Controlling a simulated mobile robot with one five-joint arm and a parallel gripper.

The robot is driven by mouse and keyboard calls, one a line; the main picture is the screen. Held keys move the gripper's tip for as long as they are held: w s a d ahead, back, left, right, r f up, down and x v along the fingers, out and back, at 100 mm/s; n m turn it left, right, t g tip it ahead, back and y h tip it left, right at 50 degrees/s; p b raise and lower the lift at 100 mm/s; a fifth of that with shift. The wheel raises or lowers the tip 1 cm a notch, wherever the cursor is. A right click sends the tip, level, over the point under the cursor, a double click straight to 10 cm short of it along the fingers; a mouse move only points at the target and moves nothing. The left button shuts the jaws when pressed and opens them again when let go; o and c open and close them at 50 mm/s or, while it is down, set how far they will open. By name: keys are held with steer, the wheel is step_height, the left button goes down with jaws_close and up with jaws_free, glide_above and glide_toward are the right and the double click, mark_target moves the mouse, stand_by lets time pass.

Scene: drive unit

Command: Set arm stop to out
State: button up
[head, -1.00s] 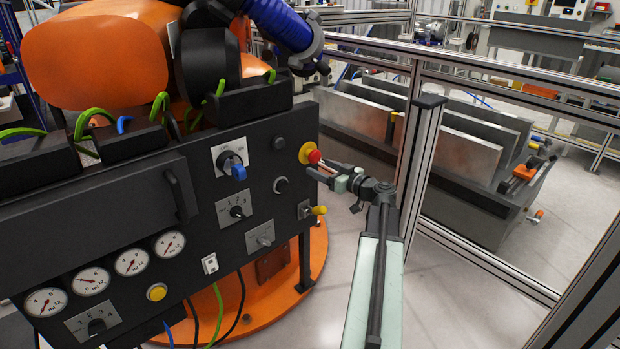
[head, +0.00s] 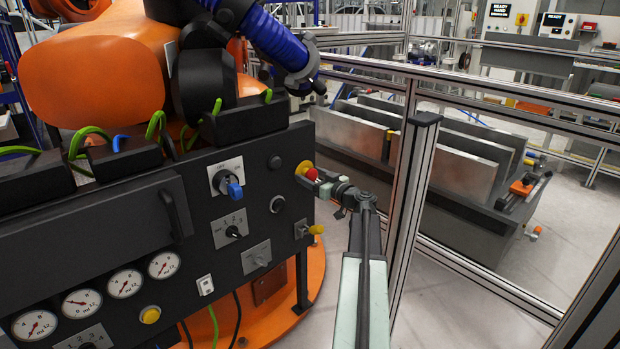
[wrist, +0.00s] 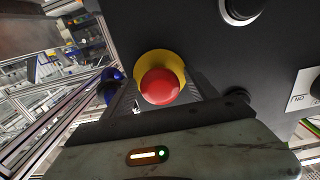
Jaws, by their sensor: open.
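The arm stop is a red mushroom button (head: 311,174) on a yellow collar, at the right end of the dark panel. It also shows in the wrist view as a round red cap (wrist: 160,87) in front of its yellow collar (wrist: 158,58). My gripper (head: 318,178) is at the button in the head view. In the wrist view my gripper (wrist: 164,88) is open, with one dark finger on each side of the red cap. I cannot tell whether the fingers touch it. How far the button stands out is unclear.
The panel holds a blue-handled rotary switch (head: 229,186), a numbered selector (head: 232,230), a yellow-ended key or knob (head: 315,229) and several gauges. An aluminium fence post (head: 410,210) stands close to the right of my arm. An orange robot (head: 105,65) is behind the panel.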

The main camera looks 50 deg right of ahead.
jaws_close()
steer(key=shift+s+a, duration=0.1)
steer(key=shift+s, duration=0.75)
steer(key=shift+f, duration=0.1)
jaws_free()
steer(key=shift+s, duration=0.1)
steer(key=s, duration=0.7)
steer(key=shift+s+a, duration=0.3)
